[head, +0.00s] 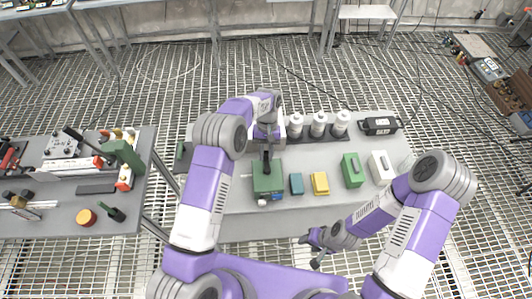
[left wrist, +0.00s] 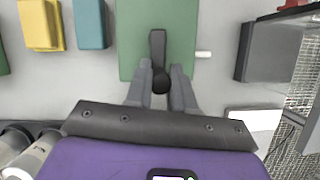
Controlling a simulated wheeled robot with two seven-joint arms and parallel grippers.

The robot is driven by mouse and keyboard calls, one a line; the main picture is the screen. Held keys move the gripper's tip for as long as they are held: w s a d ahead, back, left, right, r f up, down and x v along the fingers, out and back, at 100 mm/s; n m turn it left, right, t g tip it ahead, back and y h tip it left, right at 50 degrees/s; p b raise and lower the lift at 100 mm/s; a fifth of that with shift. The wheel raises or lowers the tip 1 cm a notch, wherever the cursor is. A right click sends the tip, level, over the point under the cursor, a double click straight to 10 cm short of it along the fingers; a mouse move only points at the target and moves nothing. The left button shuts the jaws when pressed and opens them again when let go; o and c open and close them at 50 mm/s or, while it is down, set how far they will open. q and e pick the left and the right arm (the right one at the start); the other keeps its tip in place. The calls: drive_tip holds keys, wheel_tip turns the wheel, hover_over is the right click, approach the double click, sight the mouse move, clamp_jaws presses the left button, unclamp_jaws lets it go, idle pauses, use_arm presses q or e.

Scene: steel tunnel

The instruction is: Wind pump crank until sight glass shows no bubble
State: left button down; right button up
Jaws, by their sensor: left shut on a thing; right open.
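The pump is a green box (head: 268,184) on the grey table in the head view, and its green top (left wrist: 135,45) fills the upper middle of the left wrist view. A black crank arm (left wrist: 157,42) lies over it and ends in a dark round knob (left wrist: 161,82). My left gripper (left wrist: 160,88) is shut on the crank knob; it also shows above the box in the head view (head: 267,148). A small white stub (left wrist: 203,54) sticks out beside the pump. I cannot make out a sight glass or bubble. My right gripper (head: 314,251) is open and empty, off the table's front edge.
Teal (head: 296,184), yellow (head: 320,184), green (head: 352,170) and white (head: 381,167) blocks stand right of the pump. White bottles (head: 318,125) line the back, beside a black case (head: 380,126). A cluttered second table (head: 60,215) stands left, across a gap.

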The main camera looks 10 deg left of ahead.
use_arm(q)
drive_tip(key=c, duration=1)
unclamp_jaws()
drive_tip(key=shift+o, duration=0.2)
drive_tip(key=v, duration=0.7)
drive_tip(key=shift+r, duration=0.3)
drive_tip(key=shift+w, duration=0.1)
